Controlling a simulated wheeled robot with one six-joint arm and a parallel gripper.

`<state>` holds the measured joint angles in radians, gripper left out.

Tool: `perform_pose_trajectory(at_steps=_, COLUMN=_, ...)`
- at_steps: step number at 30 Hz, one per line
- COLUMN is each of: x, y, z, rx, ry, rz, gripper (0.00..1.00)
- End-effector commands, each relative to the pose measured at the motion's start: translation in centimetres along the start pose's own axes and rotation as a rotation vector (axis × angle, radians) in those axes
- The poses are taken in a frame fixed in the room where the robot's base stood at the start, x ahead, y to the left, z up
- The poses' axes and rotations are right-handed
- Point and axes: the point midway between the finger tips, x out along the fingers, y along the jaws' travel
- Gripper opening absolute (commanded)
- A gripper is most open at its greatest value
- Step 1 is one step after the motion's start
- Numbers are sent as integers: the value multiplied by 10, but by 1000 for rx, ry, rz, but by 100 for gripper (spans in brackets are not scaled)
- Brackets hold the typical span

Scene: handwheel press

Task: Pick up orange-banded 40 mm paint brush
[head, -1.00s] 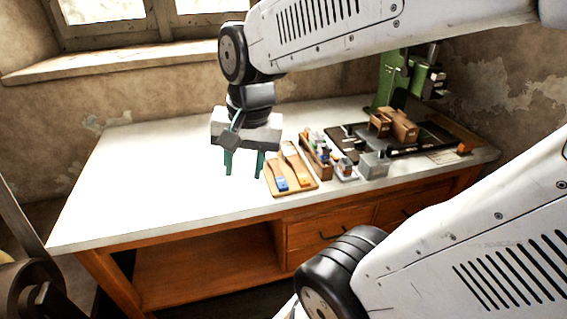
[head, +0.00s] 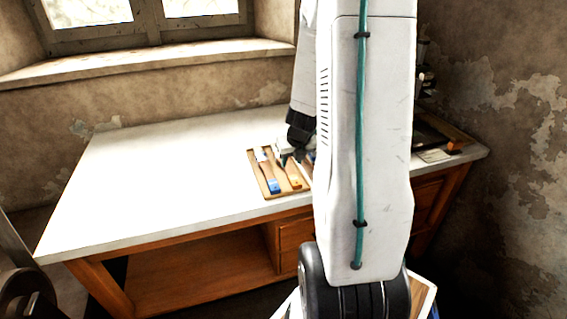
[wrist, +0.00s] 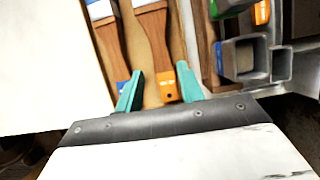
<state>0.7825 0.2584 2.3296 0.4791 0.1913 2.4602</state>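The orange-banded paint brush (wrist: 156,38) lies in a wooden tray (head: 258,178), with its orange handle end towards my gripper (wrist: 160,72). In the head view its orange end (head: 294,183) shows at the right of the tray. My gripper is open. Its two teal fingers stand apart on either side of the brush handle near the orange end; I cannot tell how far above the tray they are. A blue-banded brush (wrist: 110,45) lies to the left, its blue end partly behind the left finger.
A wooden box (wrist: 205,50) and a grey metal holder (wrist: 243,58) with coloured items stand close to the right of the tray. The white tabletop (head: 170,170) to the left is clear. My arm hides most of the table's right side in the head view.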

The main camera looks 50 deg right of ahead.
Motion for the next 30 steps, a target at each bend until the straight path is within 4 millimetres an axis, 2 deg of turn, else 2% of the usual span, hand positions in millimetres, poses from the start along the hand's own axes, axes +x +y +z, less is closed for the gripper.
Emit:
perform_pose_trajectory(at_steps=16, x=49, y=-2, z=-4, rx=-4, ry=1, rz=2, gripper=38)
perform_pose_trajectory(at_steps=21, x=56, y=-2, z=-4, rx=-5, ry=1, rz=1, gripper=38)
perform_pose_trajectory(at_steps=30, x=57, y=-2, z=-4, rx=-5, ry=0, rz=1, gripper=38)
